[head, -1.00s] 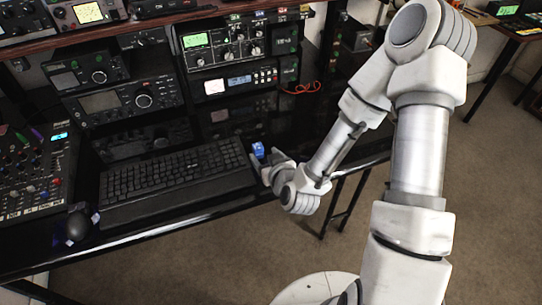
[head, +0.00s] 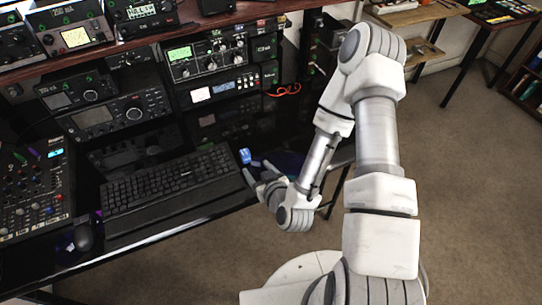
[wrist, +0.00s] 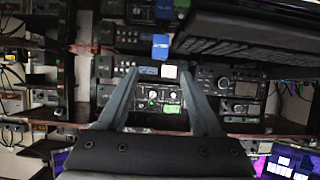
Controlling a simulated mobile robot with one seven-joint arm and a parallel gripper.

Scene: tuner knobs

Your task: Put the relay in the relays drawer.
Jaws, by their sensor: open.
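A small blue block (head: 245,156), which I take to be the relay, stands on the black desk just right of the keyboard. In the wrist view the blue block (wrist: 160,47) shows beyond my fingertips, roughly in line with the gap between them. My gripper (head: 257,171) is low over the desk's right part, close to the block, open and empty. In the wrist view both fingers of my gripper (wrist: 159,77) are spread apart. The block appears apart from the fingers. I cannot make out a drawer marked for relays in either view.
The keyboard (head: 168,187) lies left of the block, with a mouse (head: 84,232) and a mixer (head: 32,195) farther left. Radio units (head: 115,110) stand behind on racks. Open floor (head: 470,170) lies to the right.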

